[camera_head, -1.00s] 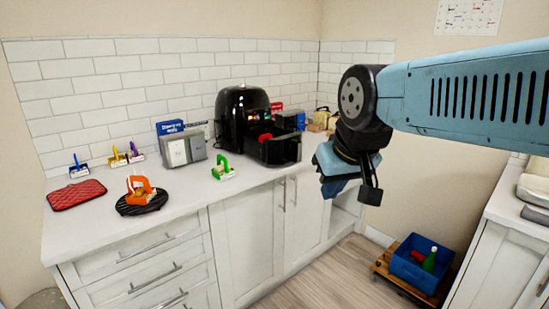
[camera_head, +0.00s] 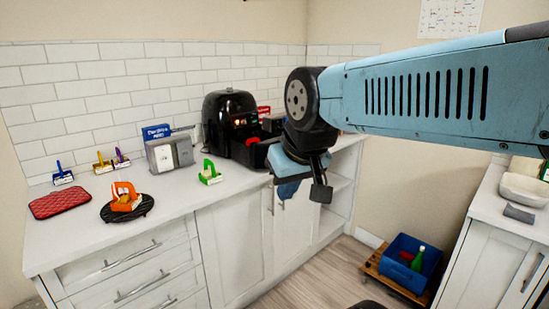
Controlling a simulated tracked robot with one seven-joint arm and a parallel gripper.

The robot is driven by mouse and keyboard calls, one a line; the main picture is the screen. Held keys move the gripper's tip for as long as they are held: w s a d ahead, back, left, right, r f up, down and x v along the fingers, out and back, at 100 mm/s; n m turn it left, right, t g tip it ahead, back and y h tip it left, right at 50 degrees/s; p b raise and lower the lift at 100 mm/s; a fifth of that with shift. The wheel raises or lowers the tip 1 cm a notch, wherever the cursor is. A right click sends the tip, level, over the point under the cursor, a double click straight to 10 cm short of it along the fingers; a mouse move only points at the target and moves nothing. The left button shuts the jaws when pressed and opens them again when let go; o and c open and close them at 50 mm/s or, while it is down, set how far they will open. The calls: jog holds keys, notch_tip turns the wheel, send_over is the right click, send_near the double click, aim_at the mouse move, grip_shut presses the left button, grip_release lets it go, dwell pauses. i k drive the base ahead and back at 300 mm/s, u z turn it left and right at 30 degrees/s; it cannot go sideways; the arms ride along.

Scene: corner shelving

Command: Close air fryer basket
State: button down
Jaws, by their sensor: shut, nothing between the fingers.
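The black air fryer (camera_head: 222,112) stands on the white counter against the tiled wall. Its basket (camera_head: 256,152) is pulled out toward the front right, with something red showing at its top. My arm hides the basket's right end. My gripper (camera_head: 305,192) hangs from the blue arm in front of the counter edge, to the right of and below the basket in the picture. It is shut and empty. I cannot tell how far it is from the basket.
A green-handled item (camera_head: 210,173), a grey toaster (camera_head: 170,154), an orange item on a black trivet (camera_head: 146,207) and a red mat (camera_head: 60,203) share the counter (camera_head: 85,240). The right counter (camera_head: 490,212) stands beyond.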

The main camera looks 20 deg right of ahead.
aim_at(255, 156)
jog(key=i, duration=0.9)
jog(key=z, duration=0.05)
